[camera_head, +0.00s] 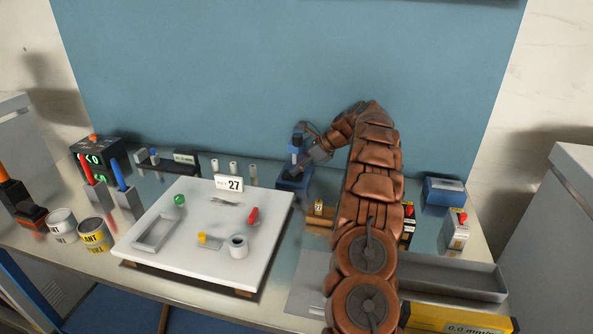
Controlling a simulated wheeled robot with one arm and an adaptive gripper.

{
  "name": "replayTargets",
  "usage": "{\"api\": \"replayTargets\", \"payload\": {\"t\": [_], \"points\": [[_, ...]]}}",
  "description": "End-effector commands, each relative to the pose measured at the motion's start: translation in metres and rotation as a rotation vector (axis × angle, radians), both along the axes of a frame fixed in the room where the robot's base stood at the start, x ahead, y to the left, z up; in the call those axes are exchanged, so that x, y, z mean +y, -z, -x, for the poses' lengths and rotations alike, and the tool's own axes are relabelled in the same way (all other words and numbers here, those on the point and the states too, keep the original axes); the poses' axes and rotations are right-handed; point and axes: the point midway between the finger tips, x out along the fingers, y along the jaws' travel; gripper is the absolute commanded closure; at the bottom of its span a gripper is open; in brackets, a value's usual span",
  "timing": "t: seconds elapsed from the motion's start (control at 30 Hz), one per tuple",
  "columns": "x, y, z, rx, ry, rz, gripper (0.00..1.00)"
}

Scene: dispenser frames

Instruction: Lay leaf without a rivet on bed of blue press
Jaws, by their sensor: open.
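The blue press (292,181) stands at the back of the table, just beyond the back right corner of a white board. My gripper (304,155) is open at the upper part of the press, and the two overlap in the picture. I cannot tell whether they touch. The bed of the press is too small and partly covered to see what lies on it. A small thin grey metal piece (224,201) lies on the white board (185,215) near its back; it may be a leaf. I cannot tell whether it has a rivet.
The board also holds a grey tray (157,233), a white cup-like roll (238,246), a red piece (253,215) and a green ball (179,199). Cans (94,235) stand left. My arm covers the right-centre, near a wooden block (319,222) and a long grey tray (453,276).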

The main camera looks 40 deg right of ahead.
Motion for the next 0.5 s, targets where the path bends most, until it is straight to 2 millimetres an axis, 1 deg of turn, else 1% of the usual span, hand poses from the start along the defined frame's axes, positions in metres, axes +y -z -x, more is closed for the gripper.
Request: {"api": "replayTargets", "payload": {"t": [0.1, 0.2, 0.4, 0.5], "points": [[-0.013, -0.017, 0.012, -0.005, 0.006, 0.005, 0.34], [-0.022, -0.032, 0.022, -0.006, 0.004, 0.005, 0.34], [-0.037, -0.053, 0.039, -0.005, 0.004, 0.005, 0.34], [-0.042, -0.061, 0.045, -0.001, 0.004, 0.002, 0.34]]}}
